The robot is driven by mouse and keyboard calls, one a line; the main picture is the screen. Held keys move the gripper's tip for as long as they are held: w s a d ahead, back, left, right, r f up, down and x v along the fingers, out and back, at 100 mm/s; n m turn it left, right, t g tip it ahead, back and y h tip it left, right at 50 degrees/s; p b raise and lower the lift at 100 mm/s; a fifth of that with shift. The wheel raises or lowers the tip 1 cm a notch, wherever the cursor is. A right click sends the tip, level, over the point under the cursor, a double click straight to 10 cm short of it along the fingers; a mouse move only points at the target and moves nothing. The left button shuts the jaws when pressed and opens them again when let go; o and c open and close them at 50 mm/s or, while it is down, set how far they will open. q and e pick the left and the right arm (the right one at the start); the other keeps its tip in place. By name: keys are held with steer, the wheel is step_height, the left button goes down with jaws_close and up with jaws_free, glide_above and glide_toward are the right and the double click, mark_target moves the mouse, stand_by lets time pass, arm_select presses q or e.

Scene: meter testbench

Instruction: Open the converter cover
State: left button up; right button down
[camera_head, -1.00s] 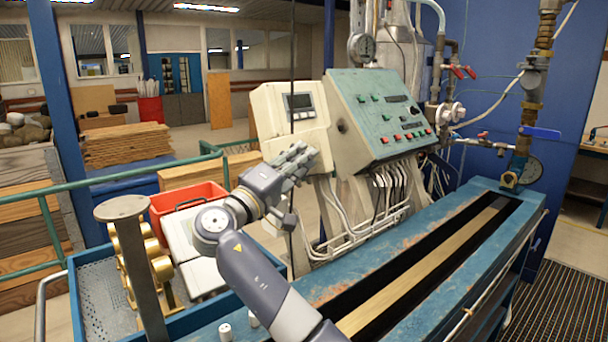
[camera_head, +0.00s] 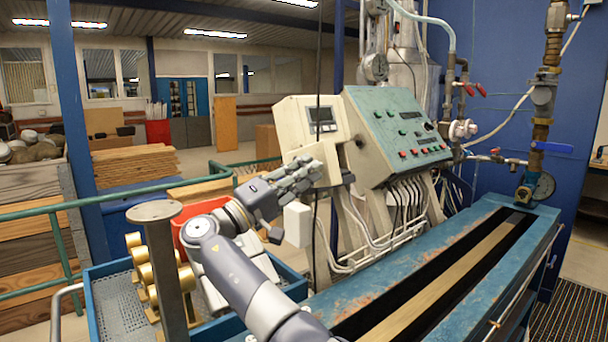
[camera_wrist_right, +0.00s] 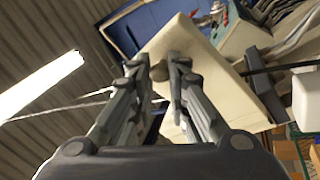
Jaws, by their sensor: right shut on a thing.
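The converter is a cream box with a grey display (camera_head: 311,120), left of the green control panel in the head view. Its cream lower front (camera_head: 326,154) lies by my right gripper (camera_head: 310,172), whose fingers reach in from the lower left. In the right wrist view a cream cover face (camera_wrist_right: 205,85) fills the middle beyond the fingers. Whether the cover stands ajar cannot be told. My left gripper is not in view.
The sloping green control panel (camera_head: 397,130) stands right of the converter, with cables below. A small white block (camera_head: 298,224) shows under my right gripper. A blue bench (camera_head: 360,293) runs along the front. A post (camera_head: 168,270) and a red bin (camera_head: 200,209) stand left.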

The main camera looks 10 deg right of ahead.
stand_by(0.3)
steer(key=c, duration=1.8)
jaws_free()
steer(key=shift+d, duration=0.1)
